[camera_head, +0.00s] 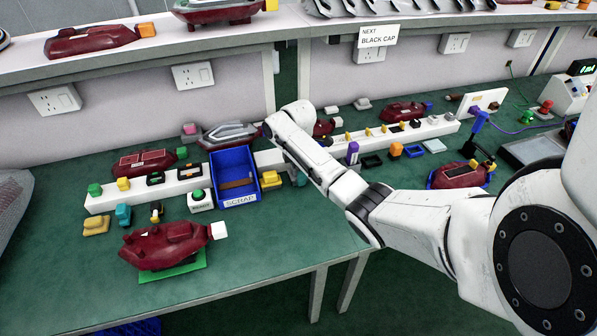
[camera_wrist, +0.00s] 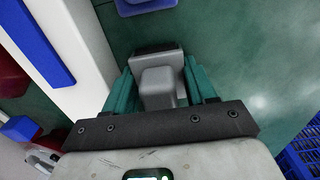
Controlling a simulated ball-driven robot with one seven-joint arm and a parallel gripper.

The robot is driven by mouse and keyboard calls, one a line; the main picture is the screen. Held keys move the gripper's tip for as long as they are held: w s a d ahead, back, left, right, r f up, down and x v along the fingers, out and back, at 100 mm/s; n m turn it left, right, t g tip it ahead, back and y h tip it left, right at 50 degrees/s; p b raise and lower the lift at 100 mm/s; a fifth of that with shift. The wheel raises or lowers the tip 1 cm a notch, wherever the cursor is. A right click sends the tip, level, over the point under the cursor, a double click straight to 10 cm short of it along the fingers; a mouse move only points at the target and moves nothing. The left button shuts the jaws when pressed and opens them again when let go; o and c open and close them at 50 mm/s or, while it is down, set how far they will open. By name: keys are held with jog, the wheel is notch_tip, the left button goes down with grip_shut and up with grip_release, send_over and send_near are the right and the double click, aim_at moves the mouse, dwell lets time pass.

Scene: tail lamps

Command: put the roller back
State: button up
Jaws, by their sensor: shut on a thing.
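My gripper (camera_head: 299,179) is low over the green bench at the white rail, just right of the blue scrap bin and mostly hidden behind my arm. In the wrist view its teal fingers (camera_wrist: 161,88) are shut on a grey, blocky thing with a dark far end, which I take to be the roller (camera_wrist: 158,88). In the head view the roller is too hidden to make out. Whether it touches the bench is unclear. No place marked for the roller can be made out.
The blue scrap bin (camera_head: 236,196) and a yellow block (camera_head: 271,179) are close left of my gripper. The white rail (camera_head: 403,133) carries several small parts. A red lamp body (camera_head: 165,246) lies on a green plate at the front left.

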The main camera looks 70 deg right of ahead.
jog(key=shift+s+a+f, duration=0.1)
jog(key=shift+a+f, duration=0.1)
jog(key=shift+f, duration=0.4)
jog(key=o, duration=1)
jog(key=shift+f, duration=0.2)
jog(key=shift+o, duration=0.2)
jog(key=shift+r, duration=0.1)
jog(key=r, duration=1.3)
jog(key=shift+d+r+p, duration=0.2)
jog(key=shift+r+p, duration=0.1)
jog(key=shift+p, duration=0.05)
